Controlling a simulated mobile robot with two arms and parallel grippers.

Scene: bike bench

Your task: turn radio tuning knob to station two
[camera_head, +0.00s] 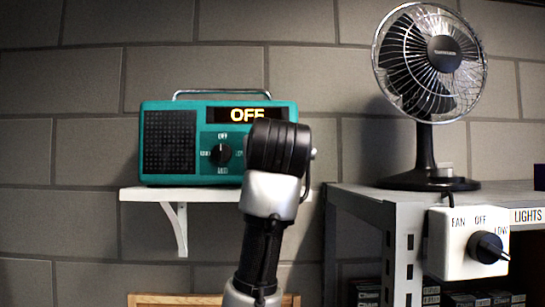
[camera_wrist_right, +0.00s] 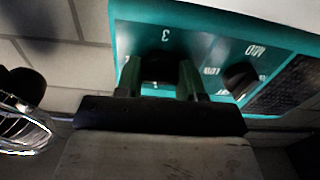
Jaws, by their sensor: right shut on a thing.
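My right arm covers the right part of the radio's front in the head view. In the right wrist view, seen upside down, my right gripper (camera_wrist_right: 160,78) is shut on the dark tuning knob (camera_wrist_right: 160,66). A label 3 shows beside that knob; its pointer and other labels are hidden. My left gripper is not in view.
The white shelf (camera_head: 148,193) is fixed to a grey block wall. To the right, a black fan (camera_head: 425,150) stands on a grey metal rack (camera_head: 355,192). A white fan switch box (camera_head: 456,245) with a black knob hangs at the rack's front.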

